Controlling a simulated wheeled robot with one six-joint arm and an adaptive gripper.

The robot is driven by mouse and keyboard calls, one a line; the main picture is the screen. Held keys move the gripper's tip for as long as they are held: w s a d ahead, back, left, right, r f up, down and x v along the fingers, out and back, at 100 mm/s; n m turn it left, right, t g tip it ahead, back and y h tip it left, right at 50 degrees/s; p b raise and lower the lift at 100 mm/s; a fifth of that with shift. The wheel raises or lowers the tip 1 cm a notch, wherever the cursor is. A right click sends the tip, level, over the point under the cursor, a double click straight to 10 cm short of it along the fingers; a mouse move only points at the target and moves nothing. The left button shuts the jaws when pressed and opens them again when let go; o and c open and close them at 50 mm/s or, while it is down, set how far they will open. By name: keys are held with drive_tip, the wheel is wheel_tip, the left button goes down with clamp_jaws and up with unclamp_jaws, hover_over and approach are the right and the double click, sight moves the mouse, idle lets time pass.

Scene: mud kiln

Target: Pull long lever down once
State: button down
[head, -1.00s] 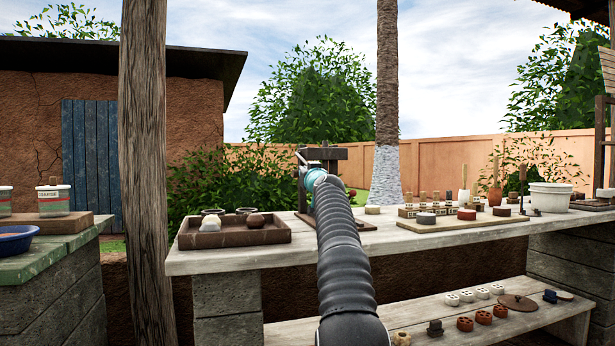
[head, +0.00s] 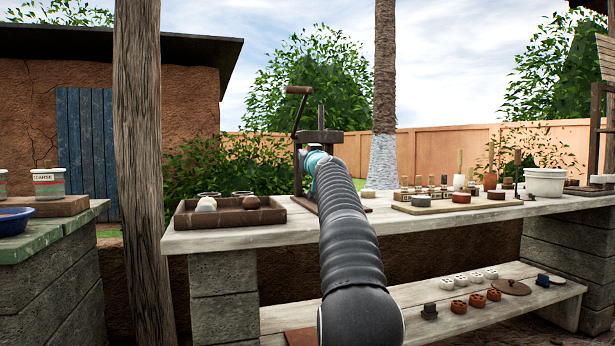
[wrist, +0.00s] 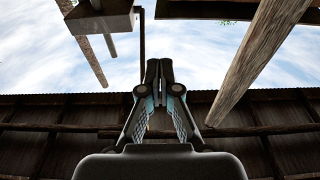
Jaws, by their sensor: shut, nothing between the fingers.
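The long lever (head: 299,112) is on the left side of a dark press (head: 321,137) on the bench. It stands raised and leans slightly right, with a brown crosswise handle (head: 299,90) at its top. My arm reaches to the press, and its teal end hides part of the press and the lever's lower end. My gripper (wrist: 160,68) is shut and empty in the wrist view, pointing upward. In the head view its fingers are hidden behind my arm. I cannot tell whether it touches the lever. A dark block (wrist: 100,19) with rods shows at upper left in the wrist view.
A wooden tray (head: 228,216) with pots and round lumps lies left of the press. A board (head: 455,206) with several small pieces and a white bucket (head: 545,182) are to the right. A thick post (head: 140,180) stands at front left. A lower shelf (head: 400,310) holds bricks.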

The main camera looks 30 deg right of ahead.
drive_tip(key=shift+s+a+f, duration=0.1)
drive_tip(key=shift+s+f, duration=0.4)
drive_tip(key=shift+f, duration=0.3)
drive_tip(key=shift+s+a+f, duration=0.1)
drive_tip(key=shift+s+f, duration=0.4)
drive_tip(key=shift+f, duration=0.35)
drive_tip(key=shift+s+a+f, duration=0.1)
drive_tip(key=shift+s+f, duration=0.4)
drive_tip(key=shift+f, duration=0.3)
